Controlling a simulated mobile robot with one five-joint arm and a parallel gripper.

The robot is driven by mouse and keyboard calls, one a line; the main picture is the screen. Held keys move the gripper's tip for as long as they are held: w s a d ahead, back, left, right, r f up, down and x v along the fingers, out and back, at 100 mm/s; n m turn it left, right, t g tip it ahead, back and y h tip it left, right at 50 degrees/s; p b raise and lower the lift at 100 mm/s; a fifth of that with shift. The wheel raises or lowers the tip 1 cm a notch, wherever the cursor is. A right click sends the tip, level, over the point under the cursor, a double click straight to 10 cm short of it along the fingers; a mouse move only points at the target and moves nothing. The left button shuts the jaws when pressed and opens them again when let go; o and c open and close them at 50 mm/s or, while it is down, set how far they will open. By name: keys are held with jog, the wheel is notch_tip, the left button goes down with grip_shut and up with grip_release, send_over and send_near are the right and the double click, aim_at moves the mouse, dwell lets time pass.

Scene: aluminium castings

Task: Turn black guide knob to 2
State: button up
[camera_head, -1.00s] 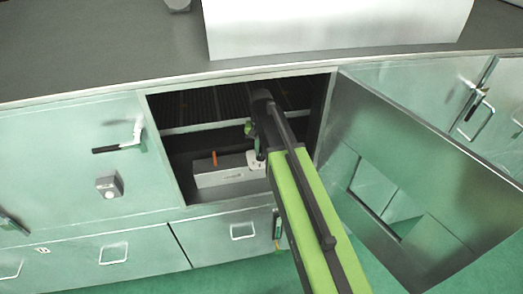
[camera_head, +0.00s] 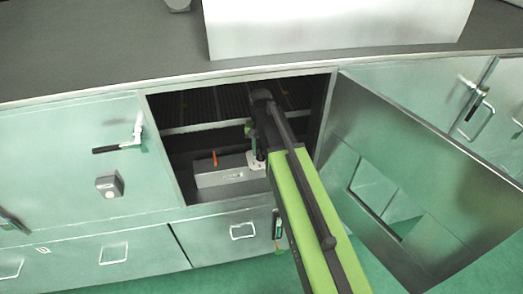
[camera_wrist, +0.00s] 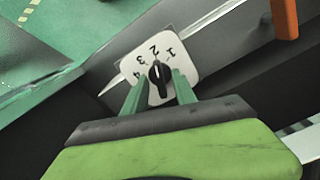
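The black guide knob (camera_wrist: 160,77) sits on a white dial plate (camera_wrist: 187,58) numbered 1 to 4, seen in the wrist view. Its white pointer line is turned toward the 2. My gripper (camera_wrist: 161,78) is open, with one green finger on each side of the knob and a visible gap to it on both sides. In the head view my gripper (camera_head: 254,143) is inside the open cabinet compartment, just above the dial plate (camera_head: 254,161). The knob itself cannot be made out there.
A grey box (camera_head: 225,178) with an orange lever (camera_head: 215,158) lies in the compartment, left of my gripper. The cabinet door (camera_head: 430,165) stands open at the right. A slatted rack (camera_head: 200,105) is above. Several closed drawers and doors surround the opening.

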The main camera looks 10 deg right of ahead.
aim_at(261, 154)
notch_tip(261, 154, up, 8)
jog(key=p, duration=0.7)
jog(key=shift+f+p, duration=0.1)
jog(key=shift+p, duration=0.3)
jog(key=shift+f, duration=0.1)
jog(key=f+b, duration=0.1)
jog(key=s+f+b, duration=0.1)
jog(key=f+b, duration=0.1)
jog(key=shift+f+b, duration=0.25)
jog(key=shift+b, duration=0.05)
jog(key=s+f+b, duration=0.2)
jog(key=s, duration=0.1)
jog(key=shift+f, duration=0.15)
jog(key=s+f+n+b, duration=0.2)
jog(key=s+n, duration=0.2)
jog(key=s, duration=0.6)
jog(key=shift+s, duration=0.15)
